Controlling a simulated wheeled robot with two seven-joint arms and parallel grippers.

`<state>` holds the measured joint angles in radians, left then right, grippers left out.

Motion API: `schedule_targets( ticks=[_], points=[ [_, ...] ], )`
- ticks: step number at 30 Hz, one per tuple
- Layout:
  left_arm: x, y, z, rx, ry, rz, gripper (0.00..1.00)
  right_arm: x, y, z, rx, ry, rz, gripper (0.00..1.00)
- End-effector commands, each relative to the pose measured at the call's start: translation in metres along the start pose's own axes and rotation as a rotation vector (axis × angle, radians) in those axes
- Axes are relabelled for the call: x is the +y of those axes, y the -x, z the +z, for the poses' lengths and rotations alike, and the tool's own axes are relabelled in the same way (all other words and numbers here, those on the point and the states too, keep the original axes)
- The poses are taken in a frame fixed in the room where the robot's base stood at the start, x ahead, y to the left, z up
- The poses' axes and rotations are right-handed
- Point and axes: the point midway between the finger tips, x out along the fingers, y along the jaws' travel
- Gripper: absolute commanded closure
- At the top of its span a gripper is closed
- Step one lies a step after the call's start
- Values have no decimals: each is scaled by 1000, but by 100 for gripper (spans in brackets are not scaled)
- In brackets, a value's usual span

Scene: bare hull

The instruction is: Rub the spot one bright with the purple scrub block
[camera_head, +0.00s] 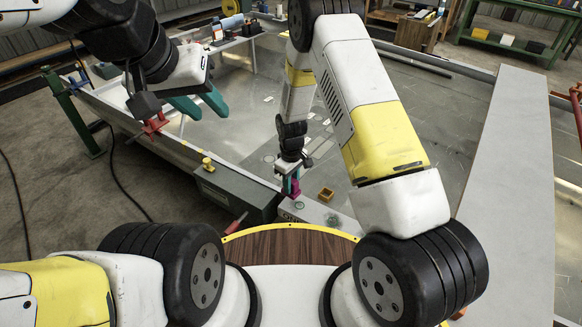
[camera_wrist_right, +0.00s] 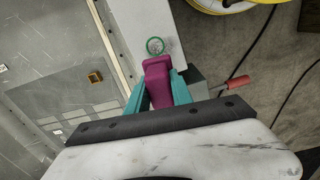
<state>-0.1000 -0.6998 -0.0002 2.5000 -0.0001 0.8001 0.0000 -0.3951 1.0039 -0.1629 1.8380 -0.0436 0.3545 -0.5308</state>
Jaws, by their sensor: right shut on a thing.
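My right gripper (camera_head: 291,186) is shut on the purple scrub block (camera_head: 292,190), held between its teal fingers above the pale hull edge. In the right wrist view the purple block (camera_wrist_right: 158,82) points away from the gripper (camera_wrist_right: 158,92). A green ring mark (camera_wrist_right: 155,46) lies on the pale strip just beyond the block's end; it also shows in the head view (camera_head: 299,205), just below the block. I cannot tell whether the block touches the surface, or read which spot this is. My left gripper (camera_head: 198,107) is open and empty at upper left.
A small orange open box (camera_head: 326,195) sits right of the block. A greyish patch (camera_head: 333,220) lies nearer me on the pale strip. A dark grey box (camera_head: 238,192) with a red handle (camera_head: 236,222) stands to the left. A long pale plank (camera_head: 510,170) lies at right.

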Motion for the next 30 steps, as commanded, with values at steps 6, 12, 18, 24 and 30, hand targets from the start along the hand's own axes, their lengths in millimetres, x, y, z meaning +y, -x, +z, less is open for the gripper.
schedule_targets(
  ticks=[6, 12, 18, 24, 30],
  points=[
    [0, 0, 0, 0, 0, 0, 64, 3, 21, -2, 1, -1, 1, 100],
    [0, 0, 0, 0, 0, 0, 64, 5, 37, -4, 1, -2, 1, 100],
    [0, 0, 0, 0, 0, 0, 64, 5, 41, -4, 0, -3, 1, 100],
    [0, 0, 0, 0, 0, 0, 64, 5, 41, -4, 0, -3, 0, 100],
    [0, 0, 0, 0, 0, 0, 64, 6, 41, -4, 0, -4, 1, 100]
  ],
)
